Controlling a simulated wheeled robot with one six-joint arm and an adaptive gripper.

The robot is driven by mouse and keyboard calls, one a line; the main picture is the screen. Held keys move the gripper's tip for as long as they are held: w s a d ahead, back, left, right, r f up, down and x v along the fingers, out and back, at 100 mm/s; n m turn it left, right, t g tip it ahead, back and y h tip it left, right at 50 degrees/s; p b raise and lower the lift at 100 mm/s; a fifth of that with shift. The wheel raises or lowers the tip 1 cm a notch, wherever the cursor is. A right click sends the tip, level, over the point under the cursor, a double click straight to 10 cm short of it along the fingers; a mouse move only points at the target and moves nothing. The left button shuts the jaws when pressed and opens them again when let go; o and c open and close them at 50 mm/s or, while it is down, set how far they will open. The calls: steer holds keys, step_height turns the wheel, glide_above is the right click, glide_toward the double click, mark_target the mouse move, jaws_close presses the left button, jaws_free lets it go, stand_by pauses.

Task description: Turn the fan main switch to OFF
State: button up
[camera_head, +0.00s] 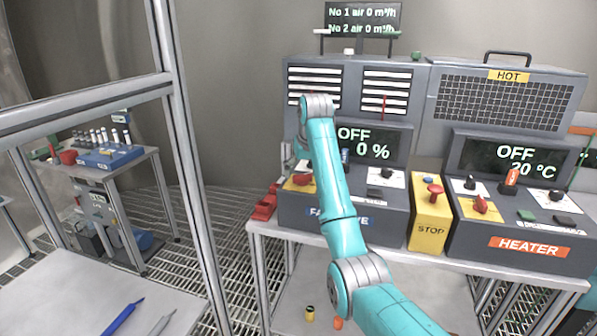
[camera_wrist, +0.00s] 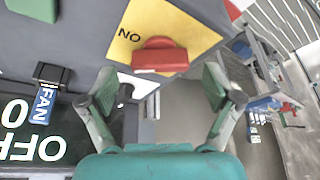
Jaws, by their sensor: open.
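The fan main switch is a red knob (camera_wrist: 160,56) on a yellow plate (camera_wrist: 190,25). In the wrist view, which is upside down, the plate's visible label reads ON. The knob's bar lies crosswise in that view. My gripper (camera_wrist: 160,80) is open, with one finger on each side of the knob and clear gaps; I see no contact. In the head view the red knob (camera_head: 302,179) shows at the left of the fan unit (camera_head: 370,215), whose display (camera_head: 362,147) reads OFF and 0 %. My arm hides most of my gripper there.
A yellow STOP box (camera_head: 429,222) with a red knob stands right of the fan unit. The heater unit (camera_head: 520,215) is further right. A red object (camera_head: 264,207) sits at the table's left edge. A metal frame post (camera_head: 185,150) stands to the left.

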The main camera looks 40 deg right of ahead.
steer(key=shift+w+d+f, duration=0.1)
steer(key=shift+w+f, duration=0.1)
steer(key=shift+f, duration=0.35)
steer(key=c, duration=1.1)
steer(key=shift+c, duration=0.2)
steer(key=shift+n, duration=0.3)
steer(key=n+y, duration=0.2)
steer(key=n, duration=0.2)
steer(key=shift+d+n, duration=0.15)
steer(key=shift+n, duration=0.15)
steer(key=n+y, duration=0.1)
steer(key=n, duration=0.2)
steer(key=n+g+y, duration=0.1)
steer(key=n, duration=0.2)
